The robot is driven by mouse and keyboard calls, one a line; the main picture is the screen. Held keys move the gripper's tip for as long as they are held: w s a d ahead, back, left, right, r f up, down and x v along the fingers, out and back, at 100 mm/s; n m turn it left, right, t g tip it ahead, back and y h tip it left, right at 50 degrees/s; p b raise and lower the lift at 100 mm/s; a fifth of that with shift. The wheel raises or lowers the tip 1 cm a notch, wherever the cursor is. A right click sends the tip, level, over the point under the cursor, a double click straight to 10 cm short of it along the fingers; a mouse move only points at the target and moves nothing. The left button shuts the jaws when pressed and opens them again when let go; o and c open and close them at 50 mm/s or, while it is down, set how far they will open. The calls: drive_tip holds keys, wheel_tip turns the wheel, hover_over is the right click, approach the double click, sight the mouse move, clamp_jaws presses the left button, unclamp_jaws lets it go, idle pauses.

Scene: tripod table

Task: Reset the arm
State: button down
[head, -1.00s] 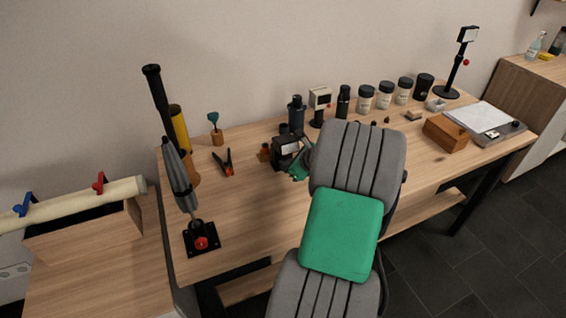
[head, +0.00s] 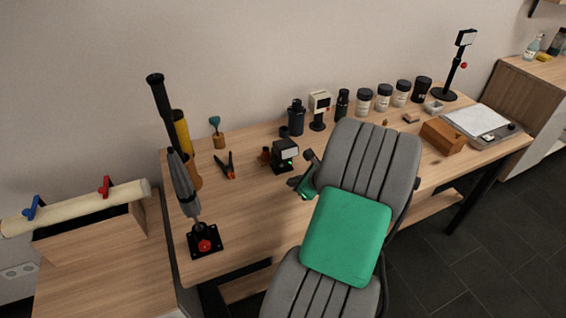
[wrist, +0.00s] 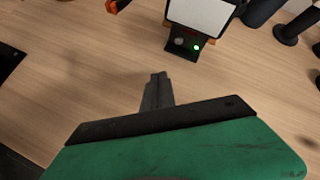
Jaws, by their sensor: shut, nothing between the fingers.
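My gripper (wrist: 157,88) shows in the wrist view with its dark fingers together and nothing between them, over bare wood. In the head view my gripper's green and dark end is partly hidden behind my grey and green arm, just right of a small black device with a pale screen (head: 286,152). That device also shows at the top of the wrist view (wrist: 203,15), with a green light lit on its base. The gripper is apart from it.
The wooden table (head: 235,225) has a clear front left area. A black-based stand with a red knob (head: 204,244) is at the left. Orange-tipped pliers (head: 228,167), a black bottle (head: 296,118), several jars (head: 384,98) and a wooden box (head: 443,135) stand around the arm.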

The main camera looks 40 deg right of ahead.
drive_tip(key=shift+s+a, duration=0.2)
drive_tip(key=shift+s, duration=0.4)
drive_tip(key=w+a+r+n, duration=0.1)
drive_tip(key=a+n, duration=0.2)
drive_tip(key=w+a+r+n+g, duration=0.1)
drive_tip(key=a+n, duration=0.2)
drive_tip(key=w+a+r+n+g+y, duration=0.1)
drive_tip(key=a+r+n, duration=0.1)
drive_tip(key=a+n, duration=0.1)
drive_tip(key=shift+a+p, duration=0.3)
drive_tip(key=shift+a, duration=0.3)
drive_tip(key=s+a+r+n+g, duration=0.1)
drive_tip(key=s+a+r+n, duration=0.2)
drive_tip(key=a+n, duration=0.3)
drive_tip(key=s+a+r+n+g, duration=0.1)
drive_tip(key=s+a+r+n, duration=0.2)
drive_tip(key=a+n, duration=0.4)
drive_tip(key=s+a+r+n+g+h, duration=0.1)
drive_tip(key=s+a+r+n+g, duration=0.1)
drive_tip(key=a+n, duration=0.4)
drive_tip(key=s+r+n, duration=0.1)
drive_tip(key=n, duration=0.1)
drive_tip(key=shift+s+a+r+n, duration=0.2)
drive_tip(key=shift+s+a+n, duration=0.1)
drive_tip(key=shift+n, duration=0.1)
